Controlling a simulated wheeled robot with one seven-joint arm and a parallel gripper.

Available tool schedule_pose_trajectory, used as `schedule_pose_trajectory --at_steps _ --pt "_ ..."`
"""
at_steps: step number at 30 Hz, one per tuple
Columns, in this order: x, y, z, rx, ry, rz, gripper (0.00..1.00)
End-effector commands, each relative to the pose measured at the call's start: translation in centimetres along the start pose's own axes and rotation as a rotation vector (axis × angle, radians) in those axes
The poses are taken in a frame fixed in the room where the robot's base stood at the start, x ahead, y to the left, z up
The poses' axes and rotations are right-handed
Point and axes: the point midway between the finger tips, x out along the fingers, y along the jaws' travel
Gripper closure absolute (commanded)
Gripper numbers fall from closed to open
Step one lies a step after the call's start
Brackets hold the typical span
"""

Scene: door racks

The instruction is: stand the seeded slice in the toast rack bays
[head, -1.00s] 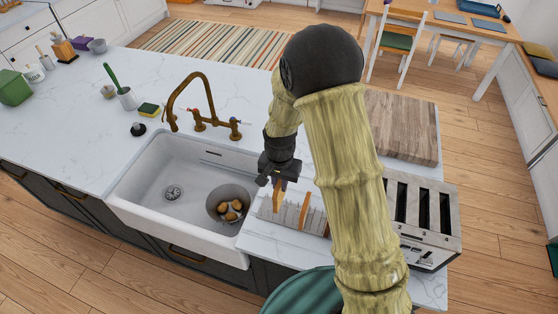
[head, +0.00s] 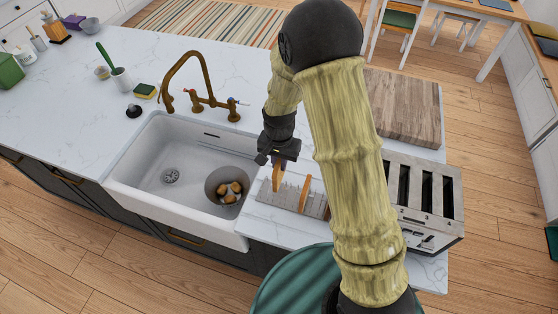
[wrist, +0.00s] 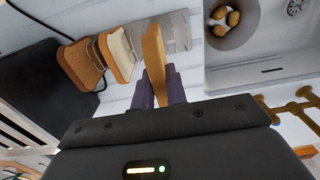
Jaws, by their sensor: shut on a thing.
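My gripper (head: 279,163) is shut on a slice of bread (head: 277,179). In the wrist view the held slice (wrist: 154,53) shows its tan crust edge-on between my purple-grey fingers (wrist: 160,88); I cannot make out seeds on it. The slice hangs upright over the left part of the grey toast rack (head: 315,206), whose dividers also show in the wrist view (wrist: 180,28). I cannot tell whether its lower edge is inside a bay. A pale slice (wrist: 116,54) and a darker brown slice (wrist: 82,64) stand towards the rack's other end. My arm hides part of that end in the head view.
A white sink (head: 150,172) with a round bowl (head: 213,184) of brown items lies left of the rack. A brass tap (head: 205,98) stands behind it. A toaster (head: 425,196) and wooden board (head: 403,115) are at the right.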

Motion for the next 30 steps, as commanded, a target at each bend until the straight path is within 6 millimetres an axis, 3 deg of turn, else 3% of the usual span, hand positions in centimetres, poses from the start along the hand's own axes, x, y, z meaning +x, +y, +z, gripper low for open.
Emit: schedule_pose_trajectory --at_steps 30 --pt "7.2 0.0 0.1 -0.001 -0.001 0.001 1.00"
